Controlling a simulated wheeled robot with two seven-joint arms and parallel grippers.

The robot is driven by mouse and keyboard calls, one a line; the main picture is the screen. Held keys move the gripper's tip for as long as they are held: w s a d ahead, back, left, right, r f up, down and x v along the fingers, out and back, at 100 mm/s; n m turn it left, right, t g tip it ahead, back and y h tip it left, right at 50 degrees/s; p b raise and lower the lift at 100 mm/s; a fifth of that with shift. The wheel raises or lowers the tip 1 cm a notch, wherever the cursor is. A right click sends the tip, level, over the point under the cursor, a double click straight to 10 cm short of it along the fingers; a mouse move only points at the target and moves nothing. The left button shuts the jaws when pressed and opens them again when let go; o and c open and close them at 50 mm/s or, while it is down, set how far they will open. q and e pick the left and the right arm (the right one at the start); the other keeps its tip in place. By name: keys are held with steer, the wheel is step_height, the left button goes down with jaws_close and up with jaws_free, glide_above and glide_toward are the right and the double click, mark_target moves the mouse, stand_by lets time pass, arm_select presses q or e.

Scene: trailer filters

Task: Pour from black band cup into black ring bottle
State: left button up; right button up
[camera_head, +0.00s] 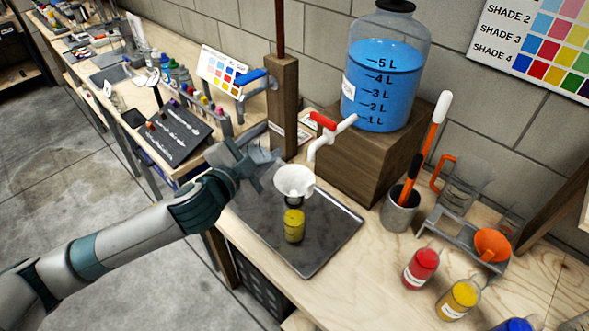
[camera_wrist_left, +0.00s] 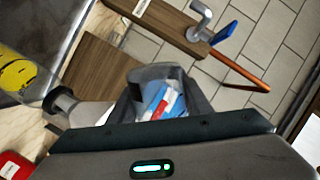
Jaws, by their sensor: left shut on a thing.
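The black ring bottle (camera_head: 293,226) stands on the dark tray with yellow liquid in it and a dark ring at its neck. A white funnel (camera_head: 294,180) sits in its mouth. In the left wrist view the bottle's yellow liquid (camera_wrist_left: 17,73) is at the left edge, with the funnel (camera_wrist_left: 91,113) beside my fingers. My left gripper (camera_head: 256,170) is just left of the funnel. My right gripper is not in view.
The dark tray (camera_head: 335,243) lies on the bench. A blue-filled tank (camera_head: 382,85) with a tap stands on a wooden block (camera_head: 375,165) behind. A wooden post (camera_head: 284,105) is close behind my gripper. Red (camera_head: 420,268) and yellow (camera_head: 458,299) bottles stand at right.

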arm_select(q)
steer(key=shift+r+m, duration=0.1)
steer(key=shift+m, duration=0.2)
stand_by(0.7)
steer(key=shift+a+r+m+p, duration=0.1)
steer(key=shift+r+m+p, duration=0.2)
steer(key=shift+m, duration=0.1)
stand_by(1.1)
steer(key=shift+r+m+y+p, duration=0.4)
steer(key=shift+r+m+p, duration=0.15)
steer(key=shift+m, duration=0.25)
stand_by(2.1)
steer(key=shift+d+r+m+p, duration=0.3)
steer(key=shift+m+p, duration=0.1)
steer(key=shift+p, duration=0.2)
stand_by(0.5)
steer(key=shift+a+f+n+h+b, duration=0.15)
steer(key=shift+f+n+b, duration=0.3)
steer(key=shift+n+b, duration=0.15)
steer(key=shift+a+f+n+h+b, duration=0.15)
steer(key=shift+f+n+b, duration=0.3)
steer(key=shift+n+b, duration=0.15)
steer(key=shift+f, duration=0.2)
